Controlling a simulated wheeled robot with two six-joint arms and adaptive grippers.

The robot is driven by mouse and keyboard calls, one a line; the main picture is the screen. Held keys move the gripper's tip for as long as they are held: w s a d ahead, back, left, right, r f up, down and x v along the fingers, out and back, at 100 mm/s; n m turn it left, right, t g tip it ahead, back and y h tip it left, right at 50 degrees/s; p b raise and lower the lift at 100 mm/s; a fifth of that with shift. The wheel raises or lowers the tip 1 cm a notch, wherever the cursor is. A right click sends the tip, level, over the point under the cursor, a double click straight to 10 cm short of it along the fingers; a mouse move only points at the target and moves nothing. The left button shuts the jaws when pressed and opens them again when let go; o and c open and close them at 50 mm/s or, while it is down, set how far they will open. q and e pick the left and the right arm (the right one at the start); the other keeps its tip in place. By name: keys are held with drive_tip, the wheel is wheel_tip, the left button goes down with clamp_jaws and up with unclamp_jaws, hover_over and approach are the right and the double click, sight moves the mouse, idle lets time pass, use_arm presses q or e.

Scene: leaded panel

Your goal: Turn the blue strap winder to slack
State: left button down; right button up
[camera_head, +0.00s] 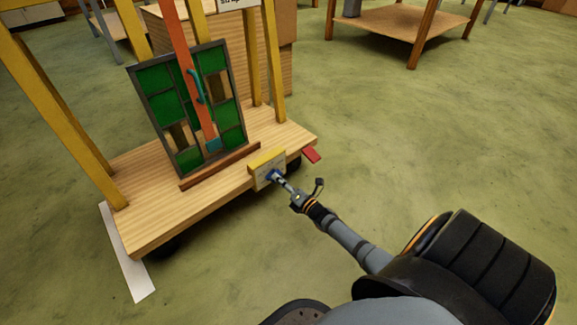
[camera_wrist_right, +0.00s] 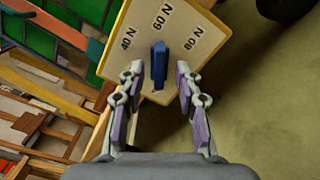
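The blue strap winder (camera_wrist_right: 159,66) is a small knob on a cream plate with a yellow edge (camera_head: 256,161). In the right wrist view the plate (camera_wrist_right: 115,58) reads 40 N, 60 N and 80 N, and the knob's upper end lies below the 60 N mark. My right gripper (camera_wrist_right: 158,97) is open, with its fingers on either side of the knob and visible gaps between. In the head view the gripper (camera_head: 282,182) is at the plate and partly covers the knob (camera_head: 272,175). My left gripper is not in view.
A green leaded panel (camera_head: 166,108) leans on the wooden cart (camera_head: 155,222), with an orange strap (camera_head: 186,57) across it. A wooden ledge (camera_head: 220,166) runs along its foot. A red tab (camera_head: 312,155) sticks out at the cart's right corner.

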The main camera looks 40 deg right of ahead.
drive_tip(key=s, duration=1)
drive_tip(key=shift+s+d, duration=0.4)
